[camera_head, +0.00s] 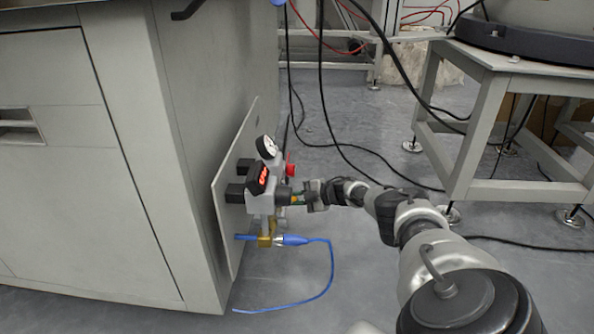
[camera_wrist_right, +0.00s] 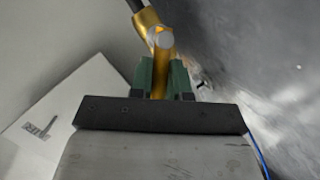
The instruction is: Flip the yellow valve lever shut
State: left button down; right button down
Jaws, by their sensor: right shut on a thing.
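The yellow valve lever (camera_wrist_right: 150,19) shows in the right wrist view as a bent yellow bar with a round grey pivot cap. Its lower part passes between the green fingertips of my right gripper (camera_wrist_right: 161,78), which is shut on it. In the head view my right gripper (camera_head: 298,199) reaches in from the right to the side of the grey valve unit (camera_head: 261,205). There the gripper mostly hides the lever, and its exact angle cannot be told. My left gripper is not in view.
The valve unit carries a round gauge (camera_head: 267,147), a red-lit display (camera_head: 262,179) and a red part (camera_head: 291,169). A blue hose (camera_head: 330,262) loops below it. The unit sits on a light panel (camera_head: 222,215) on the cabinet (camera_head: 150,150). Black cables (camera_head: 322,110) hang behind.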

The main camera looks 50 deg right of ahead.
dwell(0.3)
jog(key=c, duration=1.1)
grip_release()
jog(key=p+v, duration=0.7)
jog(key=v, duration=0.3)
jog(key=shift+s+d+r, duration=0.15)
jog(key=shift+s+d, duration=0.1)
